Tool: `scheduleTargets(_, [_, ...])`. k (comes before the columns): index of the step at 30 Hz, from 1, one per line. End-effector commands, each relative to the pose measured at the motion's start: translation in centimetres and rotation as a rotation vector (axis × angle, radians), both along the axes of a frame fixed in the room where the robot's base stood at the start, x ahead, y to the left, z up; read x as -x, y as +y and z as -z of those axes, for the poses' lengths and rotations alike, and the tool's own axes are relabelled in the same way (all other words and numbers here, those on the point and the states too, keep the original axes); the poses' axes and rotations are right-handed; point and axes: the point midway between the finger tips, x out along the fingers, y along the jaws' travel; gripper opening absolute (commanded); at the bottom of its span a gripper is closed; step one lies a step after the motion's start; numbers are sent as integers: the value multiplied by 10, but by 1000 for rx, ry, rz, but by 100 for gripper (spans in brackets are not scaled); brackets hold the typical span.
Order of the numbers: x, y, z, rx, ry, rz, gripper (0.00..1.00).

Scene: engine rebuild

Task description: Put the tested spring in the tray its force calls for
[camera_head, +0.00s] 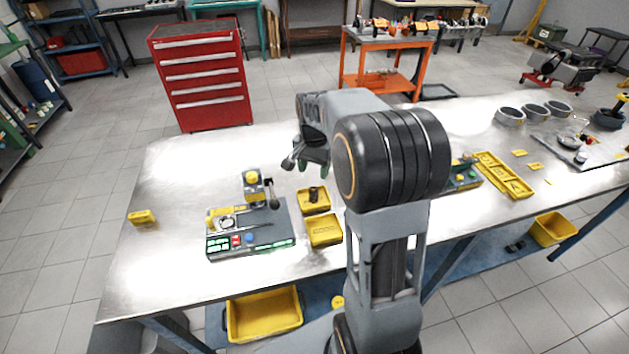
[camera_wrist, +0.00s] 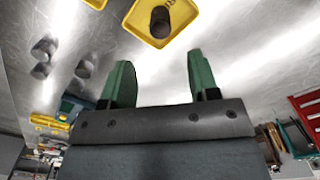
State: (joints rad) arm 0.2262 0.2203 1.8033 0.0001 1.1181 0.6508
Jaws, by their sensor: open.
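A dark spring-like cylinder (camera_head: 314,194) stands in the farther of two small yellow trays (camera_head: 304,209), right of the spring tester (camera_head: 262,240). In the wrist view the cylinder (camera_wrist: 160,20) stands inside that yellow tray (camera_wrist: 136,24), at the top of the picture beyond my fingertips. The nearer yellow tray (camera_head: 324,231) looks empty. The tester has a yellow head, a lever and a lit front panel; its readout is too small to read. My gripper (camera_head: 312,170), with green fingers (camera_wrist: 160,72), is open and empty, apart from the cylinder and above the table.
A yellow tag (camera_head: 142,217) lies left of the tester. A long yellow tray (camera_head: 503,176) and several grey rings (camera_head: 510,117) are on the right of the metal table. A red drawer cabinet (camera_head: 203,80) and an orange cart (camera_head: 385,60) stand behind.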

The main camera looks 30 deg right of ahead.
Motion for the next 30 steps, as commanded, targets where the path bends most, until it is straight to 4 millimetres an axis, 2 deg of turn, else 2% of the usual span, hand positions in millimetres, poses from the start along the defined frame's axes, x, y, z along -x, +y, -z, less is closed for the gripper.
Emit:
scheduleTargets(3, [0, 0, -18, 1, -3, 0, 55])
scheduleTargets(9, [0, 0, -33, 0, 0, 0, 55])
scheduleTargets(30, [0, 0, -36, 0, -1, -17, 55])
